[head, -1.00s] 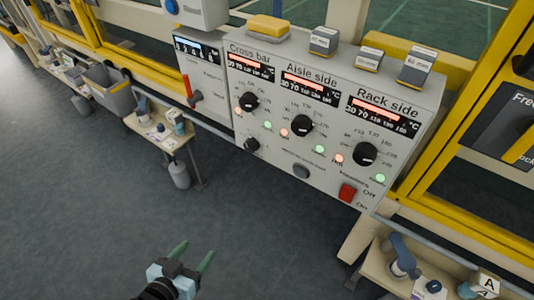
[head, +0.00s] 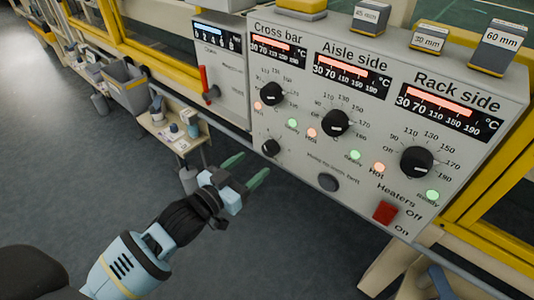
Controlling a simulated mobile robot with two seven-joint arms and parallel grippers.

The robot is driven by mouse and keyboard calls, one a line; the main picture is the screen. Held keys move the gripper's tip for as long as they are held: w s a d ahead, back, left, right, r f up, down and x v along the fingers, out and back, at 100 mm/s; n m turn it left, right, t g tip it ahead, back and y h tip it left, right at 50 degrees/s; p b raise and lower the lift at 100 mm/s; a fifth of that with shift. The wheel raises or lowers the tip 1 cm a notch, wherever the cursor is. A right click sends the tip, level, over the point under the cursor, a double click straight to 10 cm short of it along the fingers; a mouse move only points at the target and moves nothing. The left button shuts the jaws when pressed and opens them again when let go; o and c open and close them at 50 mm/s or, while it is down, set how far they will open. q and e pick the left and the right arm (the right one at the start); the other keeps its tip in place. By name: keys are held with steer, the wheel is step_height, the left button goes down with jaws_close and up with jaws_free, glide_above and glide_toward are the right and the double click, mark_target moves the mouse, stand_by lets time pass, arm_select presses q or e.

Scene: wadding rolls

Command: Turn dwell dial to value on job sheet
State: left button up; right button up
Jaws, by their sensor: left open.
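A grey control panel (head: 300,170) carries three large black dials under displays: the Cross bar dial (head: 271,94), the Aisle side dial (head: 336,123) and the Rack side dial (head: 416,162). A smaller black knob (head: 270,147) sits low on the panel's left; I cannot read its label, so I cannot tell whether it is the dwell dial. My left gripper (head: 247,170) is open and empty, its green fingers pointing toward the panel, below and left of the small knob in the picture. I cannot make out a job sheet. My right gripper is not in view.
A red Heaters switch (head: 385,212) and a dark round button (head: 328,182) are on the panel. A red lever (head: 204,79) is on the unit to the left. Labelled blocks, one a 60 mm block (head: 497,47), stand on top.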

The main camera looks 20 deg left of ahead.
mark_target(267, 152)
arm_select(q)
steer(key=b+x, duration=0.1)
steer(key=x, duration=0.5)
steer(key=shift+w, duration=0.3)
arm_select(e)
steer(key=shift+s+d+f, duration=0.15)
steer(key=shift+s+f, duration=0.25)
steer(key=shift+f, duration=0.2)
